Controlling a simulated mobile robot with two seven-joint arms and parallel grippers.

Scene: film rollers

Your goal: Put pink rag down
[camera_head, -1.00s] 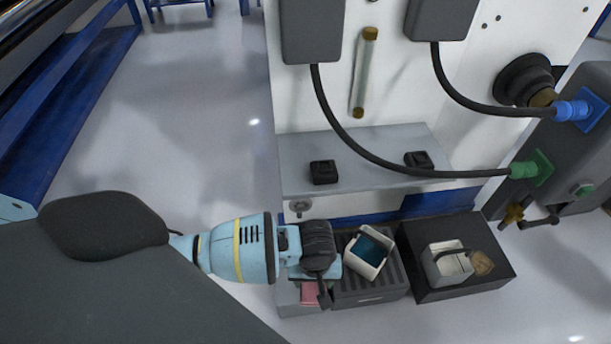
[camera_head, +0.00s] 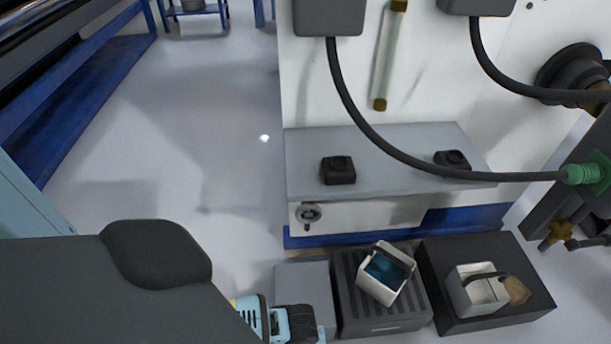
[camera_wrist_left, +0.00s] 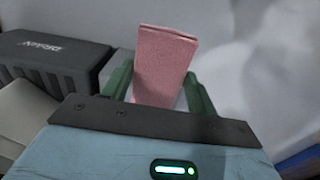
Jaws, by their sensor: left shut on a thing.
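The pink rag (camera_wrist_left: 163,65) is a folded, upright-looking block in the left wrist view. It stands between the two green fingers of my left gripper (camera_wrist_left: 158,92), which is shut on it. In the head view my left gripper (camera_head: 290,325) is at the bottom edge, at the front of a grey box. Its fingertips and the rag cannot be made out there. My right gripper is not in view.
The grey box (camera_head: 298,272) stands beside a dark ribbed drain box (camera_head: 352,320) bearing a white container (camera_head: 375,290). Further right, a black box (camera_head: 440,310) bears another white container (camera_head: 468,297). A grey shelf (camera_head: 390,155) is above. The floor (camera_head: 190,150) at left is clear.

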